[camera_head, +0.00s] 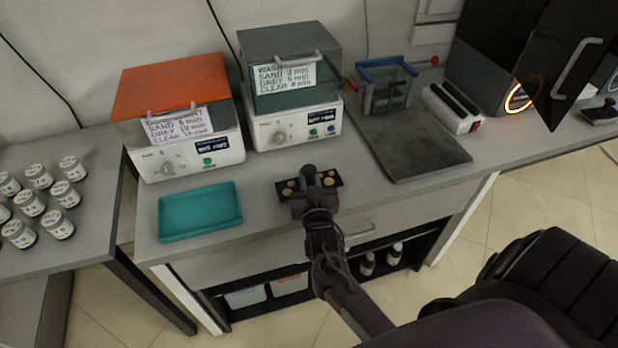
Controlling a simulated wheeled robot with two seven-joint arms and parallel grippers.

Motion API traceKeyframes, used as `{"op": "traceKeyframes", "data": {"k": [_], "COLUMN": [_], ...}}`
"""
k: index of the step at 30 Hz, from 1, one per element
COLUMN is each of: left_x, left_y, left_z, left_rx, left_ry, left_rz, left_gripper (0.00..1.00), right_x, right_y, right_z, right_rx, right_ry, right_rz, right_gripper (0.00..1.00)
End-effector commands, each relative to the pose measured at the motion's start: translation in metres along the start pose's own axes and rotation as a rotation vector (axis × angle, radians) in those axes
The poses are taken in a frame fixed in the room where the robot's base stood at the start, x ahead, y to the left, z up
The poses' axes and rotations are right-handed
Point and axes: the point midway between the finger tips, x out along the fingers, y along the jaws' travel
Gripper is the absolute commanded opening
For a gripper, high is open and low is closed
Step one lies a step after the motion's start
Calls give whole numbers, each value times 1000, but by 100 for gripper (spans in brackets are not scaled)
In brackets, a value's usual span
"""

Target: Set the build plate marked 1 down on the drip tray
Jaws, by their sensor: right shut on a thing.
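The build plate (332,179) is a small dark plate with several gold-coloured round pieces on it. My right gripper (311,178) is shut on it, over the front part of the bench. The gripper hides the plate's middle, and I cannot read a number on it. Whether the plate touches the bench top or hangs just above it, I cannot tell. The drip tray (200,211), which I take to be the shallow teal tray, lies empty on the bench to the left of the plate, apart from it. My left gripper is not in view.
An orange-lidded machine (172,88) and a grey-lidded machine (290,42) stand behind. A dark mat (412,143) lies to the right, with a blue-handled rack (388,90) behind it. Several jars (38,175) stand on the left table. Bare bench lies between tray and plate.

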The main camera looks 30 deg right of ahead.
Motion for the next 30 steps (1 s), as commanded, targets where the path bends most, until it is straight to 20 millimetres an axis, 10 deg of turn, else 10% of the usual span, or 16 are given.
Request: {"op": "traceKeyframes", "data": {"k": [6, 7, 12, 22, 30], "left_x": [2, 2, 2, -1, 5], "left_y": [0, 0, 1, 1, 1], "left_z": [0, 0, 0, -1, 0], "left_rx": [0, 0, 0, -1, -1], "left_ry": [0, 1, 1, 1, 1], "left_rz": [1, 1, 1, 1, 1], "left_gripper": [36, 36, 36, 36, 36], "right_x": [0, 0, 0, -1, -50], "right_y": [0, 0, 0, 0, 0], "right_z": [2, 3, 2, -2, 2], "right_rx": [1, 0, 0, 0, 0], "right_ry": [2, 0, -1, -1, -5], "right_rz": [0, 0, 0, 0, 0], "right_gripper": [0, 22, 41, 41, 41]}}
